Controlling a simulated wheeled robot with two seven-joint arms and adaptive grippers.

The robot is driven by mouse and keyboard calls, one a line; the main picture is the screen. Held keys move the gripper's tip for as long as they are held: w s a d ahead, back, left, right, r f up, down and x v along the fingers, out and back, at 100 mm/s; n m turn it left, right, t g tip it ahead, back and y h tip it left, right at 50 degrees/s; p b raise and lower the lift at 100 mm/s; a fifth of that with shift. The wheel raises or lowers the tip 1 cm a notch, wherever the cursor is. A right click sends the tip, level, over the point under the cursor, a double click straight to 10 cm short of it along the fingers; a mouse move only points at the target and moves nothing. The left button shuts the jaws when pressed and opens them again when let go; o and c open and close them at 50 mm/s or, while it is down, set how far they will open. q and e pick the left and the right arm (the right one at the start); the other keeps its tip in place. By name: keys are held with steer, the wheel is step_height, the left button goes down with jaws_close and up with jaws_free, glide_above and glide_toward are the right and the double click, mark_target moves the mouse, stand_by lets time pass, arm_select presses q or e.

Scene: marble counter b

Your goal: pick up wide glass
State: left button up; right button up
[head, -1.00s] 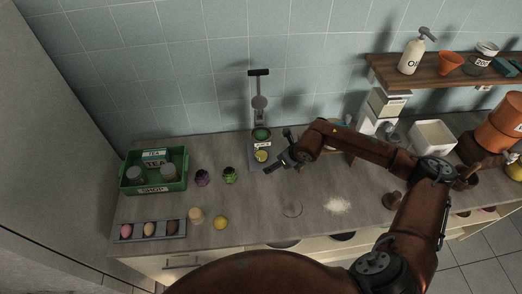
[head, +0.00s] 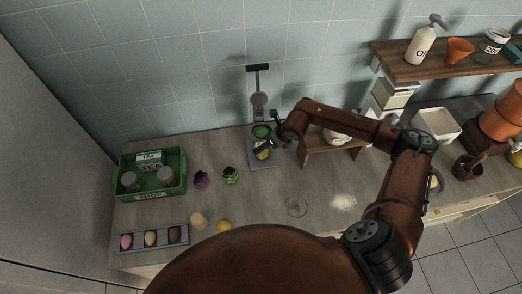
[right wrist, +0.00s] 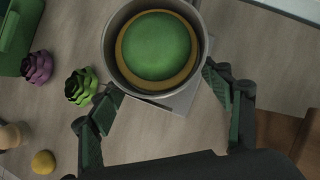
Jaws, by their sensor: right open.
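A clear round outline, seemingly a wide glass (head: 297,207), stands on the counter's front middle. I cannot be sure of its shape. My right gripper (head: 270,149) is at the grey press stand (head: 258,98) farther back. In the right wrist view the right gripper (right wrist: 163,84) is open, its fingers on either side of the lower part of a grey cup (right wrist: 112,62) holding a green dome (right wrist: 160,45) inside a yellow ring. Contact cannot be told. A small yellow-marked item (head: 262,154) under the green part is partly hidden by the gripper. My left gripper is not in view.
A green crate (head: 184,181) with jars and an egg tray (head: 124,246) are at left. Purple (head: 201,179) and green (head: 231,174) succulents stand between crate and press. White powder (head: 343,202) lies right of the clear outline. A small wooden stand (head: 318,145) is beside my right arm.

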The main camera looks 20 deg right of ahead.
steer(key=x, duration=0.1)
steer(key=p+x, duration=0.1)
steer(key=x, duration=0.2)
steer(key=shift+d+f, duration=0.25)
steer(key=shift+f, duration=0.1)
steer(key=shift+w+a+f, duration=0.1)
steer(key=shift+f, duration=0.25)
steer(key=c, duration=1.7)
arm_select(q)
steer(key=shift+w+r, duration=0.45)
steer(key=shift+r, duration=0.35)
arm_select(e)
steer(key=shift+c, duration=0.6)
arm_select(q)
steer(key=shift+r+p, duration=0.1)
steer(key=shift+p, duration=0.2)
arm_select(e)
steer(key=shift+r, duration=0.15)
